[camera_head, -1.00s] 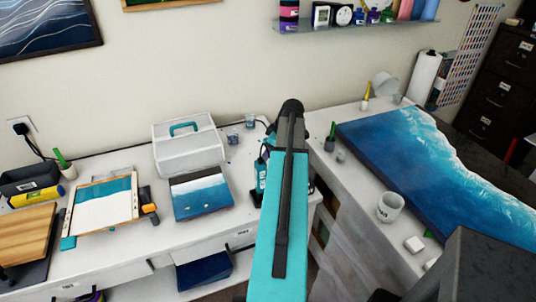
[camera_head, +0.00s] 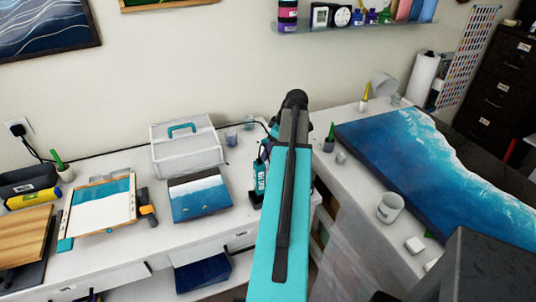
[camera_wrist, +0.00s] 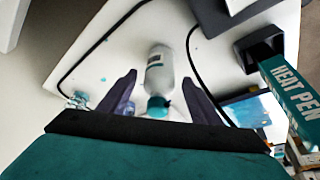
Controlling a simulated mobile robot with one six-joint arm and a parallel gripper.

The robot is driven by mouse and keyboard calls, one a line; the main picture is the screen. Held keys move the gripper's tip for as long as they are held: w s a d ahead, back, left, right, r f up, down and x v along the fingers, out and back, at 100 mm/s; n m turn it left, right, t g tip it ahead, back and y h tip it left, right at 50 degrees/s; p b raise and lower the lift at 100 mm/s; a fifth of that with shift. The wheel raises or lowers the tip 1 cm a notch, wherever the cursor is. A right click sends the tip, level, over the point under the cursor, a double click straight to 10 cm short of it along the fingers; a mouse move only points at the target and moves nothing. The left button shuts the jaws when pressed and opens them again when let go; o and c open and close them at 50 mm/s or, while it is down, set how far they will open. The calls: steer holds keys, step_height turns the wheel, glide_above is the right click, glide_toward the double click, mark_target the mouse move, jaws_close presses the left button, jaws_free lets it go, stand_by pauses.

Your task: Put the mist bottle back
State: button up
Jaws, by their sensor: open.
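The mist bottle (camera_wrist: 159,72), a clear-white bottle with a teal cap, shows in the wrist view on the white desktop (camera_wrist: 120,60). My gripper (camera_wrist: 161,77) is open. Its two dark fingers are on either side of the bottle, with a visible gap at each side. The cap points toward my gripper's palm; I cannot tell how deep the bottle is between the fingers.
A teal heat pen (camera_wrist: 289,85) in a dark holder is close to the right in the wrist view; it also shows in the head view (camera_head: 260,177). Black cables (camera_wrist: 195,62) run beside the bottle. A white toolbox (camera_head: 187,150) and small cups (camera_head: 231,137) stand nearby.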

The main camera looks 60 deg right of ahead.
steer(key=b+v, duration=0.2)
steer(key=v, duration=0.6)
stand_by(0.9)
